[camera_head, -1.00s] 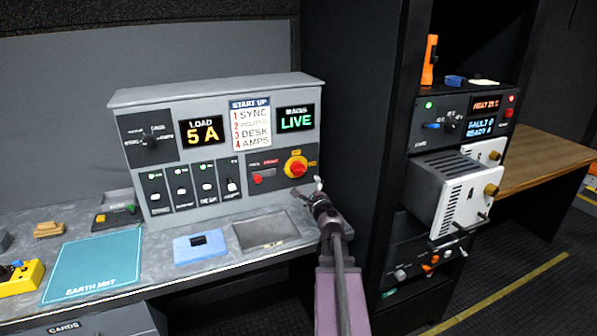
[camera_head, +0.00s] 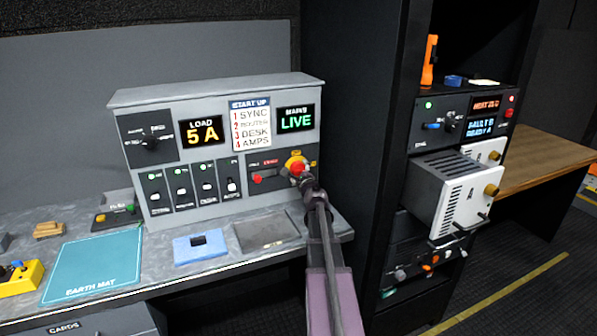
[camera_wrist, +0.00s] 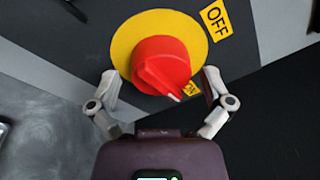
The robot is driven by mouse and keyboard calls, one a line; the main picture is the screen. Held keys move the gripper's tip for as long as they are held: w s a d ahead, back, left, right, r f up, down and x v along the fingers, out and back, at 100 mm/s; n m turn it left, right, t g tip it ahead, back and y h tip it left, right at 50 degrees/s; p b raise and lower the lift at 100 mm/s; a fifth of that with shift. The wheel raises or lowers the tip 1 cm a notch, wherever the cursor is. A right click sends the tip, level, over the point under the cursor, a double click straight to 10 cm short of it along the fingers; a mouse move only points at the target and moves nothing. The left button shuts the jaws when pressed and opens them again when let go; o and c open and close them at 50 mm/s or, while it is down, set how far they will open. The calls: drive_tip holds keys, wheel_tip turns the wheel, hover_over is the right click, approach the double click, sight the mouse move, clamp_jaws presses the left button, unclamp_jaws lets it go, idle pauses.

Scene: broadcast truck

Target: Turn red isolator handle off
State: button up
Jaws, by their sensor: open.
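The red isolator handle (camera_head: 298,169) sits on a round yellow plate (camera_head: 297,157) at the right of the grey power panel. In the wrist view the red handle (camera_wrist: 162,68) is on its yellow plate (camera_wrist: 124,38), with a white pointer mark toward the ON label (camera_wrist: 191,88). The OFF label (camera_wrist: 216,19) is at the plate's upper right. My gripper (camera_wrist: 160,84) is open, one finger on each side of the handle's lower part. Contact cannot be told. In the head view my gripper (camera_head: 304,182) covers part of the handle. The mains display (camera_head: 296,119) reads LIVE.
The load display (camera_head: 202,132) reads 5 A. Several breaker switches (camera_head: 207,185) sit left of the handle. A dark rack with a pulled-out white unit (camera_head: 467,203) stands right.

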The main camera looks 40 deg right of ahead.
drive_tip(key=shift+w+d, duration=0.1)
drive_tip(key=shift+w, duration=0.15)
drive_tip(key=c, duration=1)
